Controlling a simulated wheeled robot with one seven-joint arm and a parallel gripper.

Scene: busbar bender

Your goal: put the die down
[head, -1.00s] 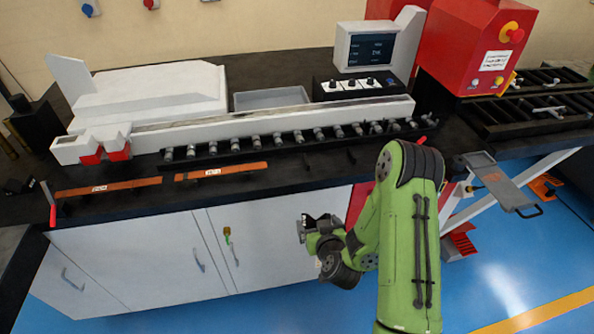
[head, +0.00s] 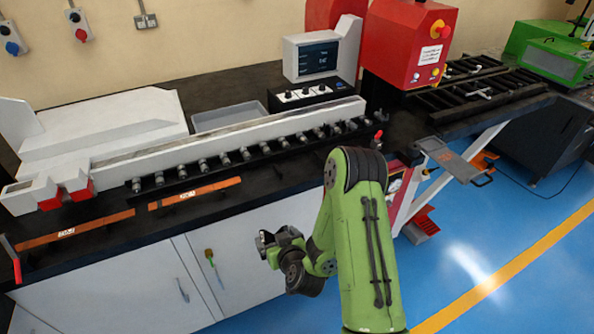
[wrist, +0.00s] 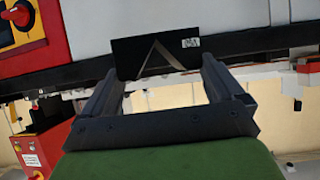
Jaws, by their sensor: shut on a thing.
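The die is a dark block (wrist: 180,65) with a V-shaped mark on its face and a small pale label at its upper right. In the wrist view it sits between the fingertips of my gripper (wrist: 162,74), which is shut on it. In the head view my gripper (head: 266,242) is in front of the white cabinet doors, near the bench's front edge. The die is too small to make out clearly there.
The black bench (head: 225,199) carries a row of rollers (head: 225,158), two orange bars (head: 195,192), a grey tray (head: 228,115), a monitor (head: 318,60) and a red machine (head: 408,45). A grey hinged plate (head: 448,158) juts from the front right. Blue floor lies open at right.

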